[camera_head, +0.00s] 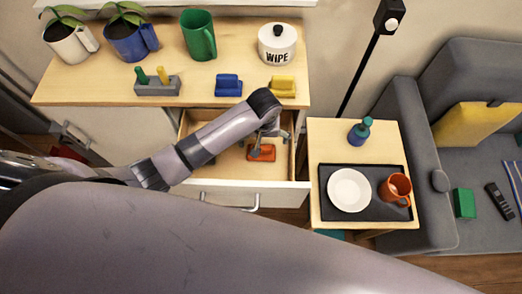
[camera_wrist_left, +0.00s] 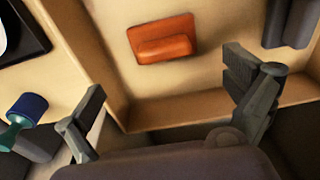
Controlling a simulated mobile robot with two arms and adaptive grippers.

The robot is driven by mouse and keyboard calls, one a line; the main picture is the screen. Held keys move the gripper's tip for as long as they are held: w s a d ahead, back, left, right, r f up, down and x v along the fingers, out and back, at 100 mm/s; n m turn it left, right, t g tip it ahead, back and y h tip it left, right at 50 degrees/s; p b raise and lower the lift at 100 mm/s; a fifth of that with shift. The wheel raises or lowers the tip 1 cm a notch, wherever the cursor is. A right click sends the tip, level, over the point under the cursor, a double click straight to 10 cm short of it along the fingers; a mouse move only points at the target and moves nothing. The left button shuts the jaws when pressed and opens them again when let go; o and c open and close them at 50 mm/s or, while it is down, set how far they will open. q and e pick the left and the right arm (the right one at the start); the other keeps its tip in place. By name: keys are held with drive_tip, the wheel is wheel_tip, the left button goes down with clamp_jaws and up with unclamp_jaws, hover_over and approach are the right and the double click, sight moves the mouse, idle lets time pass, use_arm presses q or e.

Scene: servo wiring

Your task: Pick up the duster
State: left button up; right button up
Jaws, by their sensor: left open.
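An orange block with a raised grip, which looks like a duster (camera_head: 262,153), lies on the floor of the open drawer (camera_head: 225,168). The same orange duster (camera_wrist_left: 163,40) shows whole in the left wrist view, ahead of the fingers. My left gripper (camera_head: 270,132) reaches down over the drawer, its far parts partly covered by the arm. In the wrist view its fingers (camera_wrist_left: 165,75) are spread wide with nothing between them, apart from the duster. My right gripper does not show.
Similar blue (camera_head: 228,85) and yellow (camera_head: 282,87) blocks lie on the cabinet top near a WIPE jar (camera_head: 277,44). The drawer walls surround the orange block. A side table holds a tray (camera_head: 352,214) with a plate and mug, and a blue-green bottle (camera_head: 360,132).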

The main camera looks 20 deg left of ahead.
sight(263, 147)
use_arm(q)
drive_tip(key=f, duration=0.3)
drive_tip(key=shift+w+a+f, duration=0.1)
drive_tip(key=shift+w+f, duration=0.05)
drive_tip(key=shift+w, duration=0.05)
drive_tip(key=shift+f, duration=0.2)
drive_tip(key=f, duration=0.4)
drive_tip(key=shift+a+f, duration=0.2)
drive_tip(key=shift+a, duration=0.15)
drive_tip(key=shift+w+f, duration=0.1)
drive_tip(key=shift+f, duration=0.15)
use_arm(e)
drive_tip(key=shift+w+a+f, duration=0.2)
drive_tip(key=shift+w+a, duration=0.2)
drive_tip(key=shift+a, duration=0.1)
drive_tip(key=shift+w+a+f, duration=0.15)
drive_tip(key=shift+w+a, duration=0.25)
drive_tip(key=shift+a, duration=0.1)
use_arm(q)
drive_tip(key=shift+c, duration=0.2)
drive_tip(key=shift+c, duration=1.4)
drive_tip(key=c, duration=0.8)
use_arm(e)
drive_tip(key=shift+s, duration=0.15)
